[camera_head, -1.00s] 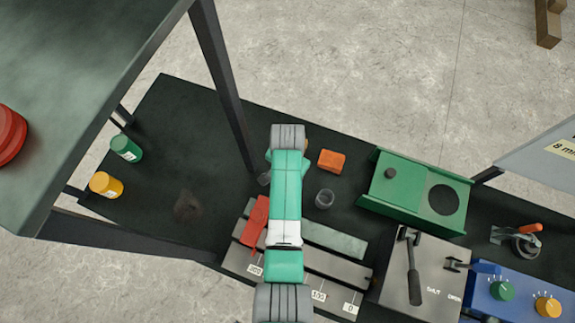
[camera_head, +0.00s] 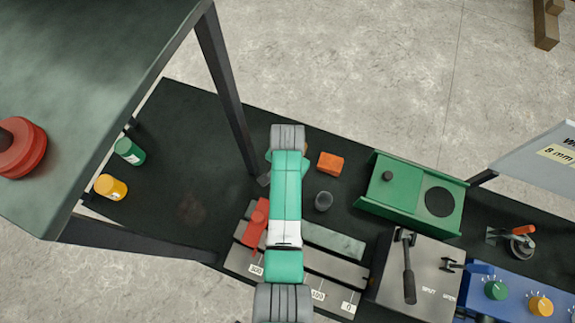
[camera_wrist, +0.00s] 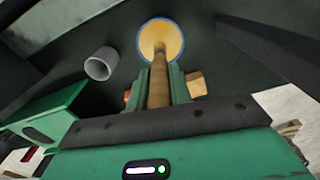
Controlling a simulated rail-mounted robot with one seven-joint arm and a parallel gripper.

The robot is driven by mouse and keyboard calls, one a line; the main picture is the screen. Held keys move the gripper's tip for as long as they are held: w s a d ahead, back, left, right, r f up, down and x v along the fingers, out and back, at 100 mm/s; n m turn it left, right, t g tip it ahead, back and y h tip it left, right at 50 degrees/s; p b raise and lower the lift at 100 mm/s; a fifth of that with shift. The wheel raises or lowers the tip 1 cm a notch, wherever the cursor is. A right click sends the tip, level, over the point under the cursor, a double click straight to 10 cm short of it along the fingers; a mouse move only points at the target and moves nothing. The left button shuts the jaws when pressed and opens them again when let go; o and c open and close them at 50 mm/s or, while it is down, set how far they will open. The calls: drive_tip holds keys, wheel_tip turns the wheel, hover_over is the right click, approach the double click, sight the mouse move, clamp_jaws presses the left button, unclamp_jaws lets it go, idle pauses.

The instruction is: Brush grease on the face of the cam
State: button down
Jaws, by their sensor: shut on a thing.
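My gripper (camera_wrist: 159,88) is shut on a wooden brush handle (camera_wrist: 158,82), its green fingers on either side. The handle's far end meets a round yellow surface with a blue rim (camera_wrist: 177,40), which looks like a grease tin; the bristles are hidden. I cannot tell how deep the brush sits in it. In the head view my arm covers the gripper, brush and tin. I cannot single out the cam; a green housing (camera_head: 385,205) with a dark round face (camera_head: 440,202) stands to the right.
A grey cup (camera_head: 323,201) stands close beside my arm; it also shows in the wrist view (camera_wrist: 101,64). An orange block (camera_head: 331,163) lies behind it. A red slider (camera_head: 255,225) on a scale is left. Dark posts (camera_head: 225,90) rise left. The bench's left part is mostly clear.

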drive_tip(key=shift+r+p, duration=1.85)
drive_tip(key=shift+r, duration=0.45)
drive_tip(key=shift+f, duration=0.1)
drive_tip(key=s+r+n, duration=0.5)
drive_tip(key=s+r, duration=0.1)
drive_tip(key=r, duration=0.4)
drive_tip(key=shift+r+n, duration=0.4)
